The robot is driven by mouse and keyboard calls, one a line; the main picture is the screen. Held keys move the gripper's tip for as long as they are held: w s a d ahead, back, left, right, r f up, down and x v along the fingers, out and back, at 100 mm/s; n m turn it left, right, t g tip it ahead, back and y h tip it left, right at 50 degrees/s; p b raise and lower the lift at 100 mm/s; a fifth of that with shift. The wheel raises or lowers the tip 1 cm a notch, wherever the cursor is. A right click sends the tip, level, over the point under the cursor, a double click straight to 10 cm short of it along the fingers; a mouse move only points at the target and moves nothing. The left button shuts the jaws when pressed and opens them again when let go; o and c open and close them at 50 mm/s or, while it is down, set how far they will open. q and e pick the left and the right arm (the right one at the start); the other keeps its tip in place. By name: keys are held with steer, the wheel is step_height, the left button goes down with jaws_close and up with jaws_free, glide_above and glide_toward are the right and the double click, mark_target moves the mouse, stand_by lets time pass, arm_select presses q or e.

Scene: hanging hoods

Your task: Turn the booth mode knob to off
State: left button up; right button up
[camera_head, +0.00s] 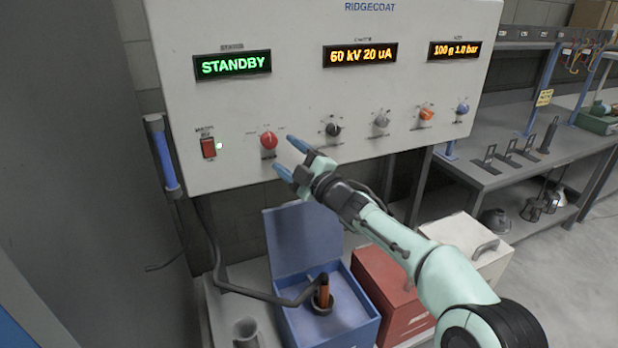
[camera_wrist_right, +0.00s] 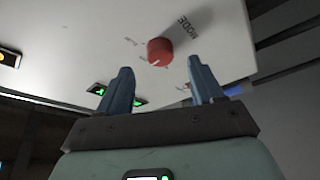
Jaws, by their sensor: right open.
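The red mode knob (camera_head: 268,141) is on the lower left of the light grey control panel (camera_head: 300,100). In the right wrist view the knob (camera_wrist_right: 160,51) shows beyond the fingertips, under the word MODE, with a pale pointer mark on it. My right gripper (camera_head: 285,159) is open, its blue fingers pointing at the panel, just below and right of the knob. In the wrist view the gripper (camera_wrist_right: 161,75) has the knob in line with the gap between its fingers, not gripped. The green display (camera_head: 232,65) reads STANDBY. My left gripper is not in view.
Black (camera_head: 333,129), grey (camera_head: 381,119), orange (camera_head: 426,114) and blue (camera_head: 462,109) knobs run rightward. A blue box (camera_head: 335,325) with raised lid and a red box (camera_head: 385,295) stand below.

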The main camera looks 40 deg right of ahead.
steer(key=a+b+v, duration=0.1)
steer(key=v, duration=0.7)
steer(key=shift+s+d+b, duration=0.3)
steer(key=shift+s+d, duration=0.05)
steer(key=shift+d, duration=0.15)
steer(key=shift+f, duration=0.1)
